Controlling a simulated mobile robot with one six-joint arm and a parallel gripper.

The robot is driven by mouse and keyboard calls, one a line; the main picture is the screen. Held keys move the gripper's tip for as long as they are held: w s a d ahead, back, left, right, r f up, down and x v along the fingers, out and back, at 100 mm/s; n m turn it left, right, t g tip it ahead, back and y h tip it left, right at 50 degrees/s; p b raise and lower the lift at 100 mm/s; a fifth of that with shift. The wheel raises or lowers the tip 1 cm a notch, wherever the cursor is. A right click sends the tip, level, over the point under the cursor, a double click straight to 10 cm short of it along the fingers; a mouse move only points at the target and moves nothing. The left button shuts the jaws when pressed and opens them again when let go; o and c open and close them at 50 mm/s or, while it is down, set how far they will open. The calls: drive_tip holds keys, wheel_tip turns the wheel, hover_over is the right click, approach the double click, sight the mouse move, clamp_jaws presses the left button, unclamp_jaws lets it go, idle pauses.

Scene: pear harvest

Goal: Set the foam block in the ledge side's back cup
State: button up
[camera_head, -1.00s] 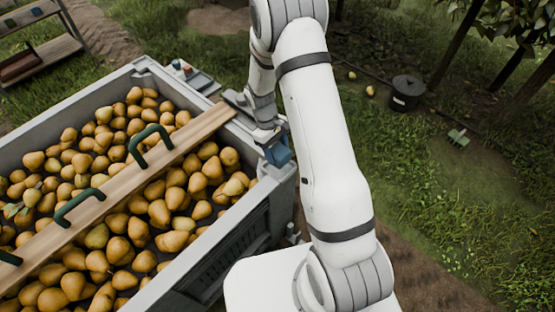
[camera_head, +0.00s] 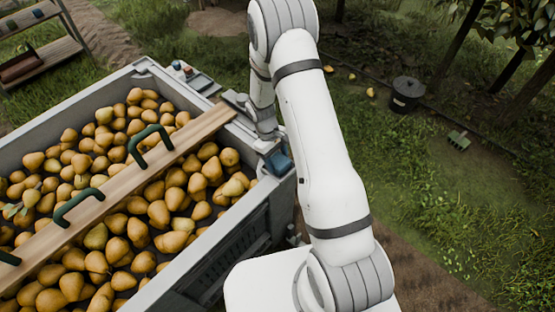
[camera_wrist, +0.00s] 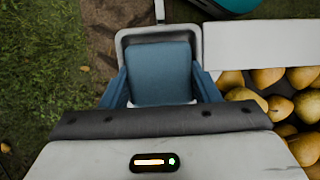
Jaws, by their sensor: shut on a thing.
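The blue foam block (camera_wrist: 160,72) is between the blue fingers of my gripper (camera_wrist: 160,92) in the wrist view, and the gripper is shut on it. A pale square cup (camera_wrist: 124,42) frames the block there, its rim showing at the far side and both sides. I cannot tell how deep the block sits in it. In the head view my gripper (camera_head: 277,160) is low at the bin's near right corner, with blue showing at its end. My arm hides part of that area, and the cup cannot be made out there.
The grey bin (camera_head: 222,258) is full of yellow pears (camera_head: 160,212). A wooden plank (camera_head: 125,180) with green handles (camera_head: 150,143) lies across it. Small items (camera_head: 190,75) sit at the bin's far corner. A dark bucket (camera_head: 406,93) stands on the grass.

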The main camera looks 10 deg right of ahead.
drive_tip(key=shift+s+f, duration=0.25)
drive_tip(key=shift+f, duration=0.25)
drive_tip(key=o, duration=1)
drive_tip(key=shift+c, duration=0.2)
drive_tip(key=shift+o, duration=0.4)
drive_tip(key=p+v, duration=0.1)
drive_tip(key=v, duration=1.2)
wheel_tip(320, 180, up, 6)
drive_tip(key=m, duration=0.1)
hover_over(272, 157)
drive_tip(key=s+d+r+m+t+y, duration=0.1)
drive_tip(key=s+r+m+t, duration=0.1)
drive_tip(key=s+r, duration=0.55)
drive_tip(key=s+d+r+m+t+y, duration=0.1)
drive_tip(key=s+r+m+t, duration=0.2)
drive_tip(key=s+r, duration=0.6)
drive_tip(key=s, duration=0.4)
drive_tip(key=shift+m, duration=0.4)
drive_tip(key=shift+d, duration=0.1)
